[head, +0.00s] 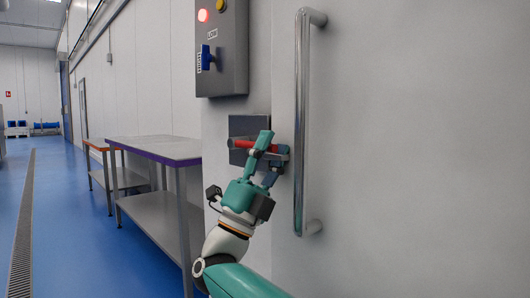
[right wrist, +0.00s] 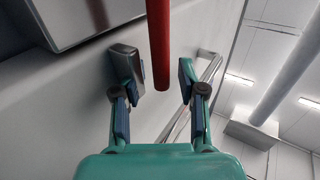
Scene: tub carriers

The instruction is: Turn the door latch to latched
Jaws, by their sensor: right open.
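The door latch has a red handle (head: 242,143) that lies roughly level across a dark grey plate (head: 245,126) on the wall, beside the door's edge. My right gripper (head: 270,152) is at the handle's right part and covers some of it. In the right wrist view the red handle (right wrist: 160,45) reaches down from the top between the two spread fingers of the right gripper (right wrist: 157,75). The fingers are apart, with gaps beside the handle. My left gripper is not in view.
The door (head: 410,150) carries a vertical steel pull bar (head: 301,120) just right of the right gripper. A grey control box (head: 230,60) with a lit red lamp and blue switch hangs above the latch. A purple-edged table (head: 160,148) stands left.

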